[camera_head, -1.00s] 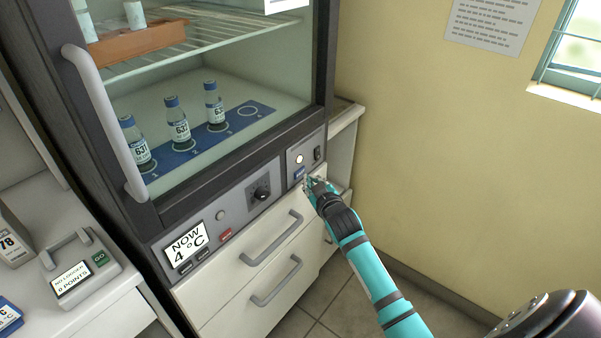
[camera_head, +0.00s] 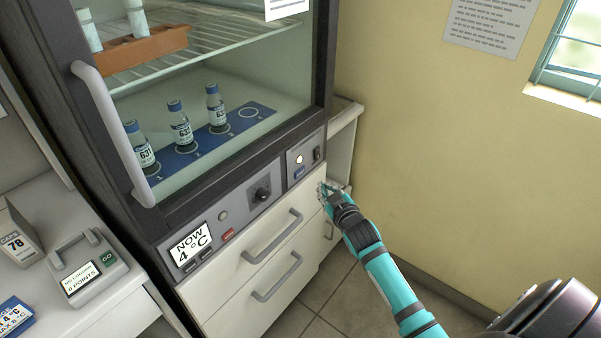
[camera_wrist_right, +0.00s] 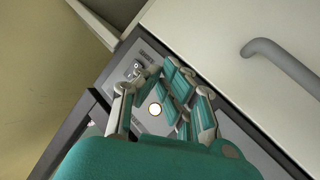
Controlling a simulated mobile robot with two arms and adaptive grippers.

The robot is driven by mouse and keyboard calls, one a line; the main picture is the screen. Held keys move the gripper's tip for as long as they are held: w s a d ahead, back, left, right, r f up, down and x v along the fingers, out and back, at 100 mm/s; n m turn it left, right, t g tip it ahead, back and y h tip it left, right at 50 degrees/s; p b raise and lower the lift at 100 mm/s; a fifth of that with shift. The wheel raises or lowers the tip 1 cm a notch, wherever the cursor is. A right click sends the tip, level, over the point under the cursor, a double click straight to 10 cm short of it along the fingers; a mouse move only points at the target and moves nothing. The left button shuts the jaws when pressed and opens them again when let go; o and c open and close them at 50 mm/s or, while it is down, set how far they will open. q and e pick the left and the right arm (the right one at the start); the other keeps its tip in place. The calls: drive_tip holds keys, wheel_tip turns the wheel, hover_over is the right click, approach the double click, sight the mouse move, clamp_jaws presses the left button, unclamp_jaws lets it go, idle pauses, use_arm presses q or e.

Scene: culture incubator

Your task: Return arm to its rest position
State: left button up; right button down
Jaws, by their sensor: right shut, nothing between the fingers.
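My right gripper (camera_head: 326,190) is shut and empty, just in front of the right end of the incubator's (camera_head: 218,210) front, below its control panel. My teal right arm comes in from the lower right. In the right wrist view my right gripper (camera_wrist_right: 165,88) shows its teal fingers in front of the grey control panel (camera_wrist_right: 235,135), with a lit round lamp (camera_wrist_right: 155,109) showing between them. I cannot tell from that view how far the fingers are from the panel. My left gripper is not in view.
The incubator door is closed, with a grey handle (camera_head: 112,130); several bottles stand inside. The display (camera_head: 190,244) reads 4 °C. Two drawers with handles (camera_head: 272,236) are below. A logger dock (camera_head: 90,268) sits on the left counter.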

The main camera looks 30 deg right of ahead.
idle(0.4)
drive_tip(key=s+a+f+g+y, duration=0.15)
drive_tip(key=s+f, duration=0.35)
drive_tip(key=f, duration=0.5)
drive_tip(key=s+a+f+g, duration=0.3)
drive_tip(key=s+f, duration=0.2)
drive_tip(key=f, duration=0.5)
drive_tip(key=s+a+f+g+y, duration=0.1)
drive_tip(key=s+a+f+g, duration=0.3)
drive_tip(key=f, duration=0.6)
drive_tip(key=s+a+f+g, duration=0.1)
drive_tip(key=s+f, duration=0.4)
drive_tip(key=s, duration=0.7)
drive_tip(key=s+a+f+g+p, duration=0.1)
drive_tip(key=s+f, duration=0.5)
drive_tip(key=s, duration=0.6)
drive_tip(key=s+a+f+g, duration=0.3)
drive_tip(key=s+a+f, duration=0.1)
drive_tip(key=s, duration=0.9)
drive_tip(key=shift+a+f+y, duration=0.2)
drive_tip(key=shift+f+y, duration=0.15)
drive_tip(key=shift+f, duration=0.45)
